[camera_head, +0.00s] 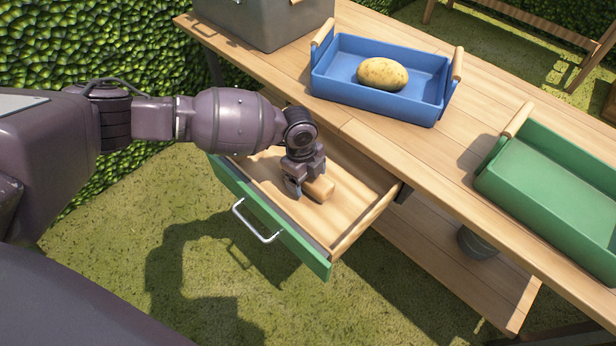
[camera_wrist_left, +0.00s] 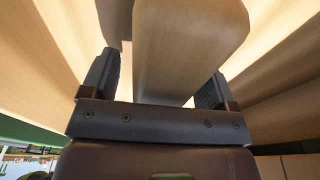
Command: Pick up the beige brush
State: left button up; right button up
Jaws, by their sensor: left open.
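The beige brush (camera_head: 320,188) lies in the open wooden drawer (camera_head: 352,200). Only part of it shows in the head view, beside and partly behind my left gripper (camera_head: 303,182). In the left wrist view the brush (camera_wrist_left: 178,50) is a pale wooden block between the two fingers of the left gripper (camera_wrist_left: 165,92). The fingers stand apart on either side of it, with a visible gap at each side. My right gripper does not show.
The drawer has a green front (camera_head: 265,215) with a metal handle (camera_head: 257,222). On the table (camera_head: 350,122) stand a blue tray (camera_head: 385,103) holding a potato (camera_head: 382,74), a green tray (camera_head: 555,190) and a grey box (camera_head: 265,22). A pot (camera_head: 478,243) stands below.

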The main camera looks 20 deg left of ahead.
pick_arm(q)
jog(key=shift+r, duration=0.15)
jog(key=c, duration=1.1)
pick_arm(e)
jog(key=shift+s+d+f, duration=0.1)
pick_arm(q)
jog(key=shift+o, duration=0.2)
jog(key=shift+w+r, duration=0.1)
jog(key=shift+r, duration=0.25)
notch_tip(320, 180, up, 19)
jog(key=p, duration=0.6)
jog(key=shift+r, duration=0.15)
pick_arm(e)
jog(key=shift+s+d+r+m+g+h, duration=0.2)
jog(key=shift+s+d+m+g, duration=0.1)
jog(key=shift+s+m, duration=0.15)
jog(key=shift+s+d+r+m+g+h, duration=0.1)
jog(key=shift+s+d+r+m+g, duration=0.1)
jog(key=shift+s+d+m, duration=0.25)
